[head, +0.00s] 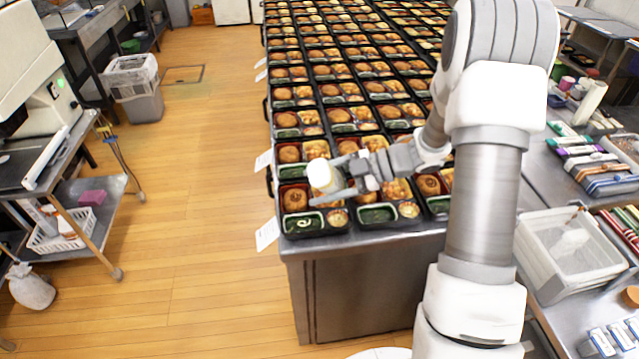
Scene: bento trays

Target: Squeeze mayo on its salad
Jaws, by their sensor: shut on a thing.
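My gripper (335,177) is shut on a white mayo bottle (319,173) and holds it above the front-left bento tray (283,226). The bottle looks tilted, and its nozzle cannot be made out. The green salad (303,224) lies in the front-left compartment of that tray, just below and left of the bottle. A pale curl shows on this salad. The neighbouring tray to the right has another green salad (377,214), with no clear pale mark on it. The gripper and bottle hide part of the trays behind them.
Many filled bento trays stand in tight rows on a long steel table (350,243). White paper slips (267,233) hang at its left edge. A side counter at right holds a clear bin (570,250).

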